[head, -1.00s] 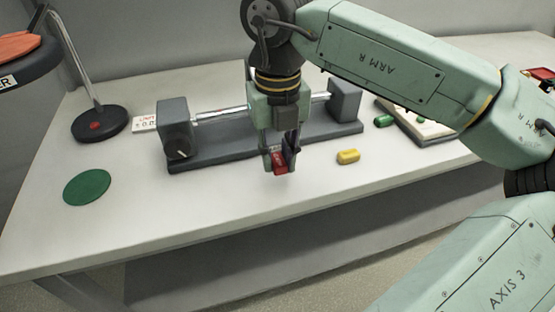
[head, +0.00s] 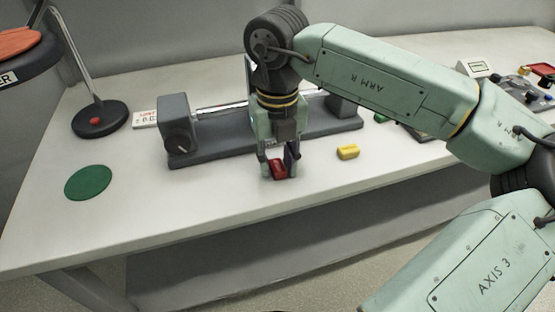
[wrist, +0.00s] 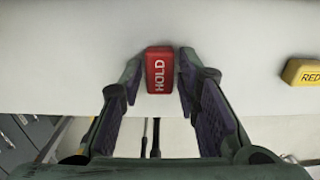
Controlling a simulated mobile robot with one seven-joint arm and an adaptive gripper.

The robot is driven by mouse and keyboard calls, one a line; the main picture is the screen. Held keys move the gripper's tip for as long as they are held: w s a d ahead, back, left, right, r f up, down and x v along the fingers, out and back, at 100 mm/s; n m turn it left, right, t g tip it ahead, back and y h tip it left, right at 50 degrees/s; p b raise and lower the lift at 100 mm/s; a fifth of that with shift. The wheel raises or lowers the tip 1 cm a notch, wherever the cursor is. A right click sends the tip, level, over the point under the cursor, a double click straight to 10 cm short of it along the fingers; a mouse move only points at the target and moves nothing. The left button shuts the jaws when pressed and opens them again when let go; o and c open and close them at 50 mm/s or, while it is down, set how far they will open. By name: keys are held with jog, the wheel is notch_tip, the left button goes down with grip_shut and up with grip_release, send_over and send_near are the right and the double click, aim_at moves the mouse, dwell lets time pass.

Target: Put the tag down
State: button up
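The red tag (head: 278,169), marked HOLD, appears to lie on the white bench top (head: 215,205) in front of the grey fixture. In the wrist view the tag (wrist: 159,70) sits between my fingertips, with a narrow gap showing on each side. My gripper (head: 279,165) points down around the tag, its fingers apart and open. It also shows in the wrist view (wrist: 160,72). The tag's underside is hidden.
A yellow tag (head: 347,152) lies to the right; its lettering begins RED in the wrist view (wrist: 302,73). Behind my gripper stands the grey fixture (head: 180,140) with a rod. A green disc (head: 88,183) lies at the left. The bench's front edge is close.

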aim_at(278, 166)
jog(key=shift+o, duration=0.8)
jog(key=shift+r+p, duration=0.3)
notch_tip(278, 166, up, 12)
jog(key=shift+f, duration=0.15)
